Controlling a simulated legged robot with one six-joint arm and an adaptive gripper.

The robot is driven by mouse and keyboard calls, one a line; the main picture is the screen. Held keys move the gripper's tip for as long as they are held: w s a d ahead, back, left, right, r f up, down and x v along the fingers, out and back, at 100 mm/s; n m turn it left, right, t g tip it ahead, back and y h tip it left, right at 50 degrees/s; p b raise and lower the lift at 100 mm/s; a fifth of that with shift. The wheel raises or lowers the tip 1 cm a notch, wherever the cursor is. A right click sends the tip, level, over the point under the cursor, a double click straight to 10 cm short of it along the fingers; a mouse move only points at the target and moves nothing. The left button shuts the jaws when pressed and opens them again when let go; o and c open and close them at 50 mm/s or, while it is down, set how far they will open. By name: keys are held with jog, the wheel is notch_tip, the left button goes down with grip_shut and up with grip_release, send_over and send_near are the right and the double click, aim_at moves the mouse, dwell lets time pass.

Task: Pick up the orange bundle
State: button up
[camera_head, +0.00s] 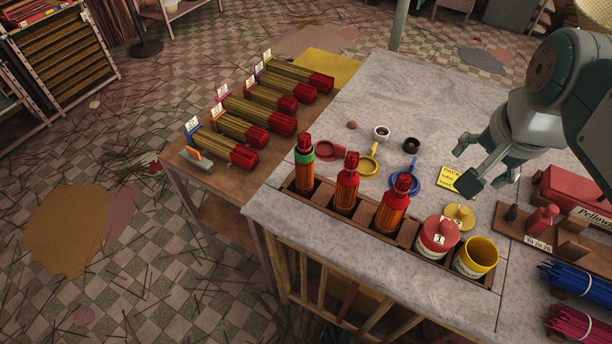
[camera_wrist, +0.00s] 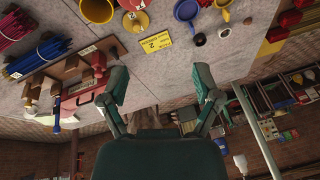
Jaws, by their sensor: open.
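I see no bundle that is plainly orange in either view. A blue bundle (camera_head: 580,281) of thin sticks with a pale band lies at the right edge of the table, and a magenta bundle (camera_head: 578,322) lies in front of it. In the wrist view the blue bundle (camera_wrist: 36,58) and the magenta one (camera_wrist: 14,27) are at the upper left. Orange bottle-like containers with red tops, one of them (camera_head: 346,187) in the middle, stand in a wooden rack. My gripper (camera_head: 467,165) is open and empty above the marble table, near a yellow card (camera_head: 452,181); its fingers also show in the wrist view (camera_wrist: 160,78).
A red box (camera_head: 575,195) stands right of my gripper. Red-ended cylinders (camera_head: 285,98) lie on the brown side table. The marble table's far part is clear.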

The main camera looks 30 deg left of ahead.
jog(key=w+a+m+g, duration=0.1)
jog(key=w+a, duration=0.2)
jog(key=a, duration=0.5)
jog(key=w+a+m+g, duration=0.1)
jog(key=w+a+m, duration=0.1)
jog(key=a, duration=0.5)
jog(key=m+g+h, duration=0.1)
jog(key=m, duration=0.2)
send_over(304, 135)
notch_tip(304, 135, down, 5)
jog(key=shift+s+a+f, duration=0.1)
jog(key=shift+a+f, duration=0.05)
jog(key=shift+a, duration=0.05)
jog(key=f, duration=1)
jog(key=shift+d+f, duration=0.2)
jog(key=shift+f, duration=0.1)
grip_shut()
